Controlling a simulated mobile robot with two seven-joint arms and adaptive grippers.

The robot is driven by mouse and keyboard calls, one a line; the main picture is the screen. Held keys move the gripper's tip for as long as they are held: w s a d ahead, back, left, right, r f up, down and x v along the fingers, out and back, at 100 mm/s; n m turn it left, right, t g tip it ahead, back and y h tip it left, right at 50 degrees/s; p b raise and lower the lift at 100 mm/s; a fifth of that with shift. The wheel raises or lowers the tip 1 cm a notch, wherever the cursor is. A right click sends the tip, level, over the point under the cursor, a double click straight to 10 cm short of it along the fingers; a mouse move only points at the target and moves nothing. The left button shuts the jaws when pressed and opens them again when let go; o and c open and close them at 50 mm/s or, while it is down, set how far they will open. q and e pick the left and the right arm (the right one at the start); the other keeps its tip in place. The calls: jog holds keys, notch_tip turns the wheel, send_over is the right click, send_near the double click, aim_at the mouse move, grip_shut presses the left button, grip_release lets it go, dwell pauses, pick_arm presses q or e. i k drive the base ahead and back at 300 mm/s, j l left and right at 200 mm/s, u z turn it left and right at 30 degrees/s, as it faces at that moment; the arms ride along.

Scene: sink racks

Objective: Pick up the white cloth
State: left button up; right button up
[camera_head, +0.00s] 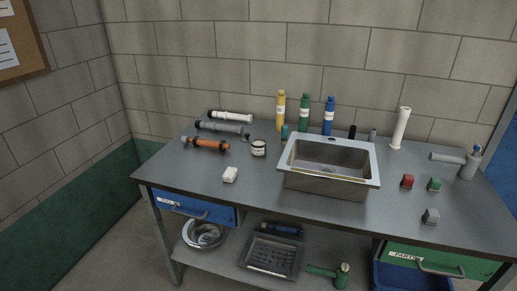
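A small white folded item (230,174), which looks like the white cloth, lies on the grey metal worktop (260,205), left of the sink and near the front edge. It is too small to tell its fabric. Nothing touches it. Neither of my grippers is in the head view.
A steel sink basin (330,180) stands right of the white item. Behind it are a labelled tin (259,148), an orange tube (205,144), yellow (280,112), green (304,115) and blue (328,116) bottles. Small blocks (407,181) lie at right. Drawers (195,208) are below.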

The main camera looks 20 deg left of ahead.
aim_at(228, 176)
jog(key=i+j+z, duration=0.1)
jog(key=j, duration=0.35)
jog(key=i+j+z, duration=0.15)
jog(key=j, duration=0.3)
jog(key=i+j+z, duration=0.1)
jog(key=j, duration=0.35)
